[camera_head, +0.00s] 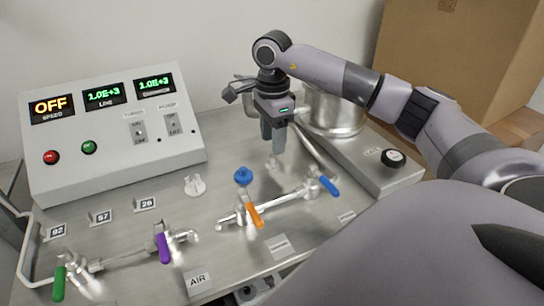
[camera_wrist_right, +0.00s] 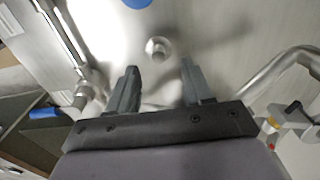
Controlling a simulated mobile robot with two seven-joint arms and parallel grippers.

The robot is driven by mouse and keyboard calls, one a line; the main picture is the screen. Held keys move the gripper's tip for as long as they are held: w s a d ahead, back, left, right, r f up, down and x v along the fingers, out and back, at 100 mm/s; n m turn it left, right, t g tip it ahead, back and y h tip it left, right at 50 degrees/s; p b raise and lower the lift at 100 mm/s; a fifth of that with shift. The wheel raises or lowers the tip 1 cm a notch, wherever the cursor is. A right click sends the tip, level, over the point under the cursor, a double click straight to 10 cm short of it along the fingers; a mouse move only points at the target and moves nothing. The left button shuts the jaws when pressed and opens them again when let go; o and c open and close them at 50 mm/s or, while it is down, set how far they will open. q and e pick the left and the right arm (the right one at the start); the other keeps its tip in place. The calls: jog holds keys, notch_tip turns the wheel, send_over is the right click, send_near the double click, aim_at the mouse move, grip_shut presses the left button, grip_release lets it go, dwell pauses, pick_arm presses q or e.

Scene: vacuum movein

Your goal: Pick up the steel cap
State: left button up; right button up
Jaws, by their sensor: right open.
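The steel cap (camera_head: 272,162) is a small shiny piece on the steel worktop in the head view, to the right of a blue knob. It also shows in the right wrist view as a small round metal piece (camera_wrist_right: 158,48) standing on the worktop. My right gripper (camera_head: 274,148) points down just above it, and its fingers hide part of that area. In the right wrist view the gripper (camera_wrist_right: 160,72) is open and empty, with the cap just beyond the gap between the fingertips. My left gripper is not in view.
The blue knob (camera_head: 243,176) and a pipe with orange (camera_head: 255,215) and blue (camera_head: 329,186) valve handles lie nearby. A white fitting (camera_head: 195,185) stands further left. A steel vessel (camera_head: 335,112) stands behind right, and a control box (camera_head: 112,135) at the back left.

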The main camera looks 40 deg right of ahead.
aim_at(273, 156)
jog(key=shift+f+p, duration=0.3)
jog(key=shift+f, duration=2.05)
grip_shut()
jog(key=shift+r, duration=0.15)
